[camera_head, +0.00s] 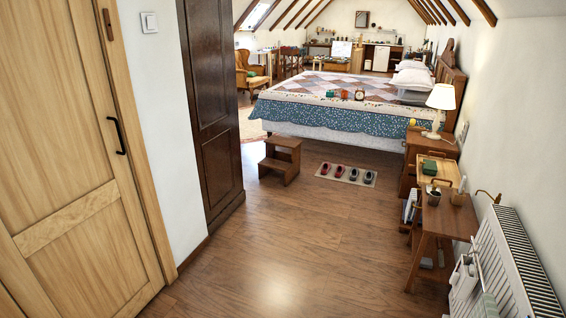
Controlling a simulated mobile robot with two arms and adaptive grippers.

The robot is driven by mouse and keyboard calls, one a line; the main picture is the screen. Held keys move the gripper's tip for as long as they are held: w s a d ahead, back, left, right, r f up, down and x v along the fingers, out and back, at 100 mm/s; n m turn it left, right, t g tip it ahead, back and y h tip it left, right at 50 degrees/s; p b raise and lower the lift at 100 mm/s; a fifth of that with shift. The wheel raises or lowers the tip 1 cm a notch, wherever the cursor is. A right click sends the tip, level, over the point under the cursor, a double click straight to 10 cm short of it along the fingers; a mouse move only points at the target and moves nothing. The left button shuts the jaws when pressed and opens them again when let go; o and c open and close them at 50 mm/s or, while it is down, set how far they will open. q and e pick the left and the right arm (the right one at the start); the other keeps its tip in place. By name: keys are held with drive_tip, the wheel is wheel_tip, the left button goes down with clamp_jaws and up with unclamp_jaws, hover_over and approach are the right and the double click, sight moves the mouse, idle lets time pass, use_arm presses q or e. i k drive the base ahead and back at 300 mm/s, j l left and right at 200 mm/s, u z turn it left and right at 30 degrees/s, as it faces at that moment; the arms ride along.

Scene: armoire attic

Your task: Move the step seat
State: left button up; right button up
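The step seat (284,144) is a small dark wooden two-step stool. It stands upright on the wooden floor near the foot of the bed, just right of the dark armoire. Its upper step is at the back and its lower step juts out toward the front left. Neither of my grippers shows in the head view, and nothing is touching the stool from my side.
The dark armoire (214,110) and a light wooden door (70,170) line the left. A mat with shoes (346,174) lies right of the stool. A side table (440,215) and a radiator (508,268) stand at right. The middle floor (290,240) is clear.

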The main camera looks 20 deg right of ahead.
sight(290, 164)
drive_tip(key=i+l+z, duration=0.4)
drive_tip(key=i, duration=0.55)
drive_tip(key=i+z, duration=0.4)
drive_tip(key=i, duration=0.5)
drive_tip(key=i+l, duration=0.15)
drive_tip(key=i, duration=2.2)
